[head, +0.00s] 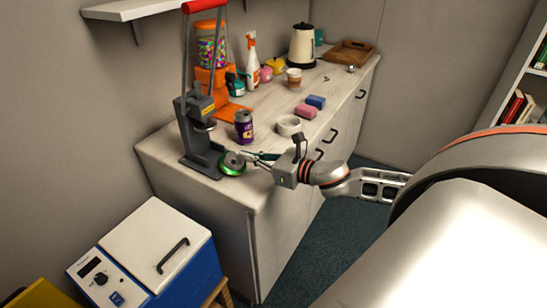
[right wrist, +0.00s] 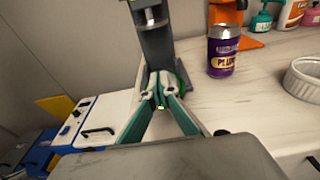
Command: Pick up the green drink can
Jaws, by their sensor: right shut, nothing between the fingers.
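The green drink can (head: 231,169) is at the near left of the counter, beside the foot of the grey press, with its grey end showing. My right gripper (head: 250,158) comes in from the right, with its fingertips right at the can in the head view. In the right wrist view its fingers (right wrist: 160,82) are closed together with nothing held. There the can is mostly hidden behind the fingers, and only bits of green show around them. I cannot tell whether the fingers touch it. My left gripper is not in view.
A grey press (head: 195,135) with a red-handled lever stands just left of the can. A purple can (head: 244,126) and a white ramekin (head: 289,125) stand behind. Pink and blue blocks lie farther back.

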